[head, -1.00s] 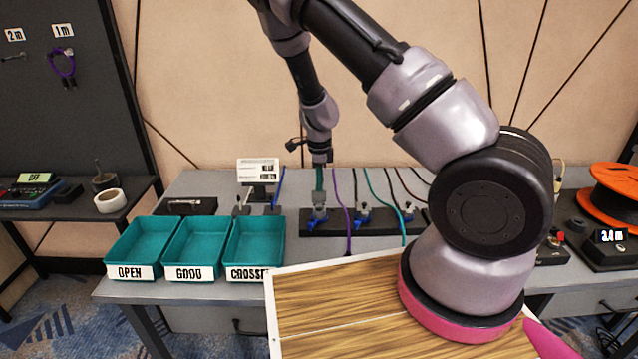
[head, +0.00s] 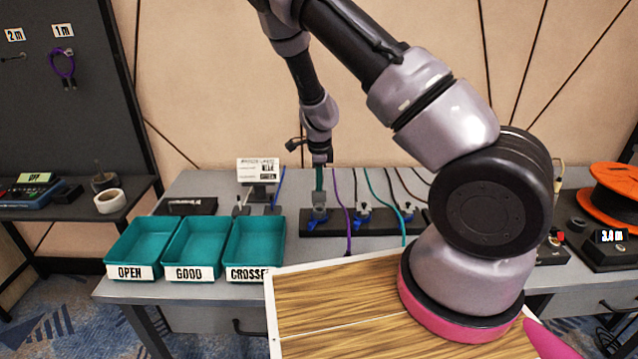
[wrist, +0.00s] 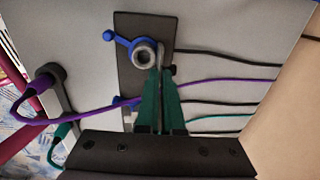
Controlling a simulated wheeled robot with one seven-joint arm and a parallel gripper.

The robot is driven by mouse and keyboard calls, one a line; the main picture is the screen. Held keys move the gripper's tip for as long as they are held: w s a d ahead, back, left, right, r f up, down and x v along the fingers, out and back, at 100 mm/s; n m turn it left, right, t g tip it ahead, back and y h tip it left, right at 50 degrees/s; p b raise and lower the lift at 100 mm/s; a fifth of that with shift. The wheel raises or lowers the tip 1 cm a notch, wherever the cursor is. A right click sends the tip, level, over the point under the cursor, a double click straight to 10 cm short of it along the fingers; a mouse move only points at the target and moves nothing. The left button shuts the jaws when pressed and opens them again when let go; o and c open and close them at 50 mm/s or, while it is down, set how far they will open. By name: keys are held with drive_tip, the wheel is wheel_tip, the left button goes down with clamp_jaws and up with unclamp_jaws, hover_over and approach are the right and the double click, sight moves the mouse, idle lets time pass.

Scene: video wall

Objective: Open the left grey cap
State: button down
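The left grey cap (head: 320,198) is on the leftmost blue-levered fixture of the dark strip (head: 340,229) on the bench. In the wrist view, a round grey ring (wrist: 143,55) with a blue lever (wrist: 116,38) shows just past my fingertips. A thin grey part of the cap runs from the ring's right side down between my green fingers. My gripper (wrist: 161,78) points down at this fixture and its fingers are close together on that grey part. In the head view, my gripper (head: 319,188) is directly above the cap. The fingers partly hide the contact.
Similar fixtures (head: 362,211) stand close on the right, with purple (head: 349,220) and teal (head: 373,190) cables beside them. Three teal bins (head: 254,240) stand to the left. A small display (head: 258,170) is behind them. A wood-topped surface (head: 340,300) is in front.

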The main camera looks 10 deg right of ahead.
idle(0.4)
drive_tip(key=shift+w+d+g, duration=0.15)
drive_tip(key=shift+w+g, duration=0.8)
drive_tip(key=shift+g, duration=0.15)
drive_tip(key=shift+w+d+f+g+y, duration=0.1)
drive_tip(key=shift+w+g+y, duration=0.15)
drive_tip(key=shift+w+g, duration=0.35)
drive_tip(key=shift+w+d+f+g+y, duration=0.1)
drive_tip(key=shift+w+g+y, duration=0.15)
drive_tip(key=shift+g, duration=0.55)
drive_tip(key=c, duration=1.1)
unclamp_jaws()
drive_tip(key=shift+o, duration=0.2)
drive_tip(key=v, duration=1)
drive_tip(key=shift+r, duration=0.45)
